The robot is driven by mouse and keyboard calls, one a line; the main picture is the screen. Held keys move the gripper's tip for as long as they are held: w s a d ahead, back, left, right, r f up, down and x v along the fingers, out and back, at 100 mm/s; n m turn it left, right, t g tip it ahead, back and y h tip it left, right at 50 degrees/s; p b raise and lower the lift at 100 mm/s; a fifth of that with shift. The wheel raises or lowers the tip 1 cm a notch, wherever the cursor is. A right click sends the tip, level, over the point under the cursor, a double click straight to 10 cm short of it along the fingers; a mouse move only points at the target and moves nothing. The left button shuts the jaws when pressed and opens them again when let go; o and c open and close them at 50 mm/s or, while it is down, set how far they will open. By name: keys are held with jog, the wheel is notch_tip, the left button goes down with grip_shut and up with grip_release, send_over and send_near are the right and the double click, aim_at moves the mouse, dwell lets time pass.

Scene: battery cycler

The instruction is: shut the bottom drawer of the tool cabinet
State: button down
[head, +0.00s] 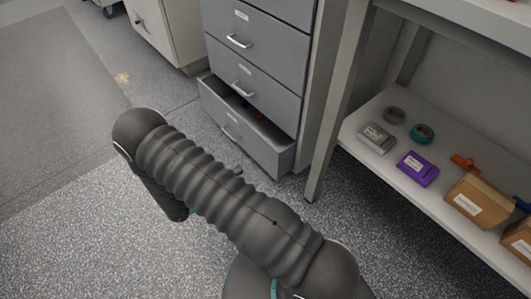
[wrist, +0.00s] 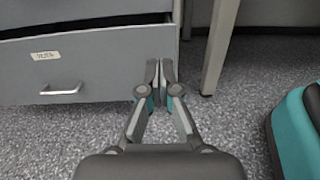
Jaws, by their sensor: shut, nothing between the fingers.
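The grey tool cabinet (head: 262,45) stands at the top middle of the head view. Its bottom drawer (head: 246,136) is pulled out, with dark contents partly visible inside; the drawers above it look shut. In the wrist view the bottom drawer's front (wrist: 112,62) fills the upper left, with a label and a bar handle (wrist: 61,91). My gripper (wrist: 160,66) is shut and empty, its fingertips at the right end of the drawer front in the picture. I cannot tell whether they touch it. In the head view my arm hides the gripper.
A workbench leg (head: 334,110) stands just right of the cabinet. The bench's lower shelf (head: 385,172) holds tape rolls, a purple box (head: 417,168) and cardboard boxes (head: 474,200). Another cabinet (head: 160,35) stands to the left. The speckled floor in front is clear.

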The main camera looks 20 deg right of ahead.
send_near(272, 148)
jog(key=x, duration=0.7)
jog(key=shift+d, duration=0.15)
dwell(0.3)
